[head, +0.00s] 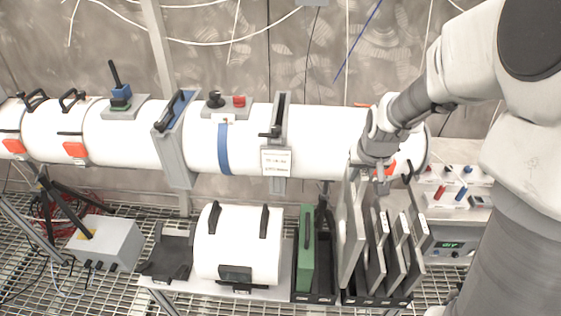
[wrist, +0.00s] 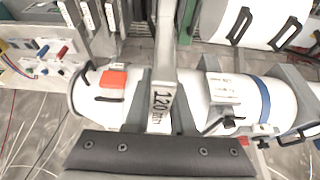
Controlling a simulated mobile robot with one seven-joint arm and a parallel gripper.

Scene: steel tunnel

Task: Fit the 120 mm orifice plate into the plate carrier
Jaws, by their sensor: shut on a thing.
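My gripper (head: 381,172) is shut on the 120 mm orifice plate (head: 351,230), a thin grey plate hanging upright and nearly edge-on over the left side of the plate rack. Its stem, marked "120 mm", runs up to my gripper in the wrist view (wrist: 163,105). I cannot tell whether its lower edge is clear of the rack. Two grey upright frames cross the white tube: one with a blue part and black handle (head: 175,140), one with a black lever and a label (head: 279,140). I cannot tell which is the plate carrier.
The rack (head: 375,298) holds several other grey plates (head: 400,250). Left of it stand a green block (head: 306,248) and a white cylinder section (head: 238,245) with black handles. A control panel (head: 450,245) is at the right. The white tube (head: 330,140) runs behind.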

